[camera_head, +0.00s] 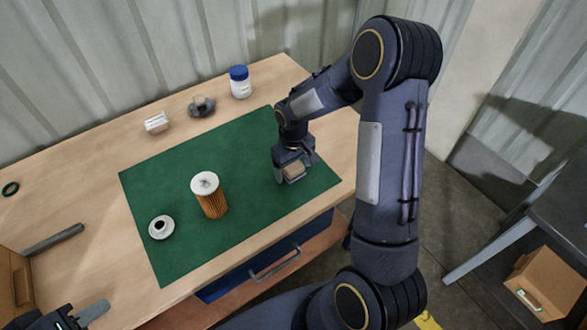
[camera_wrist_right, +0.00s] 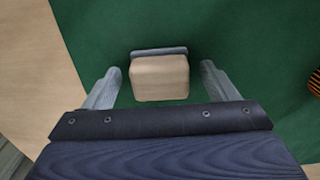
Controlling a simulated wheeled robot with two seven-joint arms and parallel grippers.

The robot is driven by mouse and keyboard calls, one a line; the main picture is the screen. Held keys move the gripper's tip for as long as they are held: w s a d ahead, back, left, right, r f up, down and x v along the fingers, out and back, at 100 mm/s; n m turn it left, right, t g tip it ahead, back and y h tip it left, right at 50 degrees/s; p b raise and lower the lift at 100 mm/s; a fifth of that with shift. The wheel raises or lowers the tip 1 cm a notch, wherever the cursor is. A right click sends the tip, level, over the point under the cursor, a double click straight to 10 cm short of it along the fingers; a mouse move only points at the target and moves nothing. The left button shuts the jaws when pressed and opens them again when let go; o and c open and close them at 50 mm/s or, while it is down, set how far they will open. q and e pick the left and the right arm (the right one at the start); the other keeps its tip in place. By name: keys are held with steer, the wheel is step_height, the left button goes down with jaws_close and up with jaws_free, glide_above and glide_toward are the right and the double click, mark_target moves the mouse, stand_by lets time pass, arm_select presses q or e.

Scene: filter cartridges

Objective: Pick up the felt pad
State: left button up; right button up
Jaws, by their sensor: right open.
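The felt pad (camera_wrist_right: 160,78) looks like a pale beige block with a grey strip along its far edge. It lies on the green mat (camera_head: 150,200), near the mat's right side, and shows partly in the head view (camera_head: 294,171). My right gripper (camera_wrist_right: 160,69) is open above it, with one finger on each side and a visible gap to the block on both sides. In the head view my right gripper (camera_head: 291,177) covers part of the block. My left gripper (camera_head: 90,314) is at the bottom left corner, mostly cut off by the frame edge.
A blue-lidded bottle (camera_head: 240,83), a grey dish (camera_head: 201,107) and a white stack (camera_head: 157,123) stand behind. A grey bar (camera_head: 53,239) lies left.

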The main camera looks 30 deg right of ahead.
mark_target(294, 167)
steer(key=c, duration=1.1)
steer(key=shift+r, duration=0.1)
steer(key=shift+r, duration=0.15)
steer(key=r, duration=0.3)
steer(key=shift+s+a+r, duration=0.15)
steer(key=shift+s+r, duration=0.05)
steer(key=shift+s, duration=0.05)
steer(key=s+a+r, duration=0.1)
steer(key=s+r, duration=0.2)
steer(key=s, duration=0.1)
steer(key=s+a+r+b, duration=0.1)
steer(key=s+a+r, duration=0.1)
steer(key=s+r, duration=0.1)
steer(key=s+a+r+b, duration=0.1)
steer(key=s+r, duration=0.2)
steer(key=s, duration=0.2)
steer(key=shift+s+a, duration=0.25)
steer(key=shift+s, duration=0.15)
